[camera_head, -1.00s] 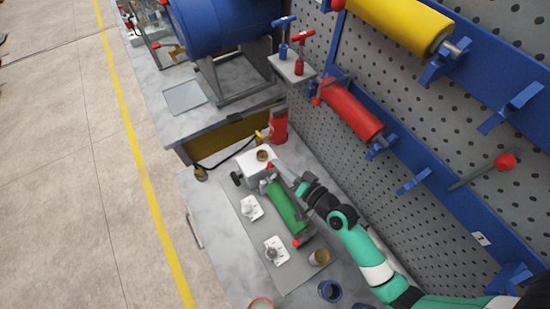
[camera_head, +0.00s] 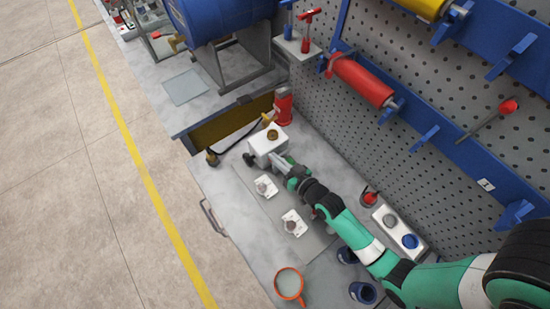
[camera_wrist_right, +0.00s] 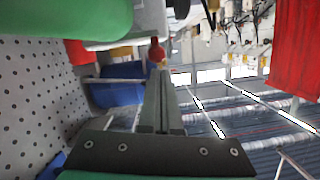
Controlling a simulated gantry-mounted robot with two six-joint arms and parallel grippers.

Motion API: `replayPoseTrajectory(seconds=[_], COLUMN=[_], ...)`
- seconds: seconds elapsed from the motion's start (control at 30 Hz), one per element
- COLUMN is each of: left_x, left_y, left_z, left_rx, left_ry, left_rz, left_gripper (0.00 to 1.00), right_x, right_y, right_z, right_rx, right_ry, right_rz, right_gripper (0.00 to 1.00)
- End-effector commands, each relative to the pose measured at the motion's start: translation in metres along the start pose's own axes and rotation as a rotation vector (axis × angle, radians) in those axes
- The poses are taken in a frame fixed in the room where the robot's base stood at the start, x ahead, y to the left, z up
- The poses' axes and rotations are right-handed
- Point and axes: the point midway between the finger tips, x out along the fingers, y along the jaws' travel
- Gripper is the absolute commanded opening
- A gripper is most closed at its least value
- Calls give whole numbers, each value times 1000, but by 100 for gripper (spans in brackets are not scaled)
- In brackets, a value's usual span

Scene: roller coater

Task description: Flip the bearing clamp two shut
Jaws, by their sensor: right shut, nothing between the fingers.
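My right gripper (camera_head: 278,160) is beside the white block (camera_head: 267,143) with the brass top, over the coater's grey plate (camera_head: 314,240). In the right wrist view its fingers (camera_wrist_right: 158,85) are shut and empty. A red ball knob (camera_wrist_right: 155,50), which looks like a clamp handle's end, shows just past the fingertips. I cannot tell whether they touch, which clamp it belongs to, or whether that clamp is open. The green roller (camera_wrist_right: 75,18) fills the upper left of the wrist view. In the head view my right arm hides the clamps. My left gripper is not in view.
Two small white fixtures (camera_head: 265,187) (camera_head: 294,222) stand on the plate left of my arm. A red bottle (camera_head: 283,106) stands behind the block. The pegboard wall (camera_head: 350,150) bounds the right side.

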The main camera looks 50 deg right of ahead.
Motion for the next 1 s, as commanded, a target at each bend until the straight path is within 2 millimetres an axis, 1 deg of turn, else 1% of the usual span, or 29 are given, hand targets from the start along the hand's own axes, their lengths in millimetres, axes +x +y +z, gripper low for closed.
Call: replayPoseTrajectory(seconds=[0.23,0.77,0.87,0.97,1.0], left_x=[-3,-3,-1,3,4], left_y=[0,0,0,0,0], left_z=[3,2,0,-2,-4], left_rx=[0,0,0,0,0], left_ry=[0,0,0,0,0], left_rz=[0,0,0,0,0], left_gripper=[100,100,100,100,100], right_x=[1,1,-1,-4,-6], right_y=[2,2,0,-3,-5], right_z=[4,4,-3,-18,-26], right_rx=[1,1,1,1,1], right_ry=[1,0,1,3,4], right_rz=[0,0,-1,-1,-1], right_gripper=[0,0,0,0,0])
